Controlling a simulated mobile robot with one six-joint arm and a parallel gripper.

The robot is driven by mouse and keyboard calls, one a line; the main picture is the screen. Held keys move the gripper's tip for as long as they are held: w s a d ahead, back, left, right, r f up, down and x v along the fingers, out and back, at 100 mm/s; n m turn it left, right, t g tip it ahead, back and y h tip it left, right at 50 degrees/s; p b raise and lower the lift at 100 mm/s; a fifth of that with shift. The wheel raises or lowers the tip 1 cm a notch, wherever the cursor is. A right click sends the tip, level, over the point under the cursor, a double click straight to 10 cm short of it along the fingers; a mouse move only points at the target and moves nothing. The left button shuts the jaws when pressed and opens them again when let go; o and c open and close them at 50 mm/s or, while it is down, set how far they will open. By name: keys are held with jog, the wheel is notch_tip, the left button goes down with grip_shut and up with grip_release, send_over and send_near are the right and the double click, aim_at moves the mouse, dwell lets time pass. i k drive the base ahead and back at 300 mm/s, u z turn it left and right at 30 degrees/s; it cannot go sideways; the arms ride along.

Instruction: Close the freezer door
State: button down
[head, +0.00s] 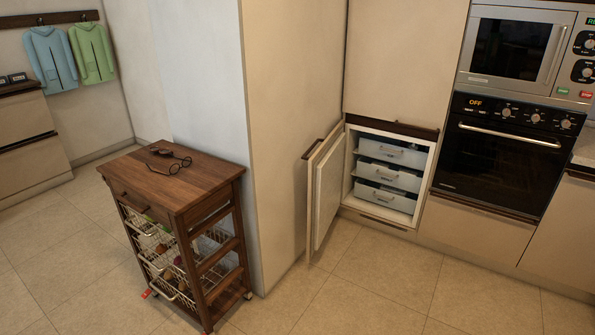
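The freezer (350,205) is a low built-in unit in the cabinet wall, right of the middle in the head view. Its door (325,193) stands wide open, hinged on the left side and swung out toward the left panel. A dark brown handle (313,149) shows at the top of the door's free edge. Inside the freezer are white drawers (389,176) stacked in three levels, all seemingly pushed in. My gripper is not in view.
A wooden trolley (181,182) with wire baskets and glasses on top stands left of the tall cabinet side panel. An oven (500,150) and microwave (515,48) are to the right. The tiled floor (385,285) before the freezer is clear.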

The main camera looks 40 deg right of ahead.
aim_at(325, 165)
jog(key=i, duration=0.9)
jog(key=z, duration=0.05)
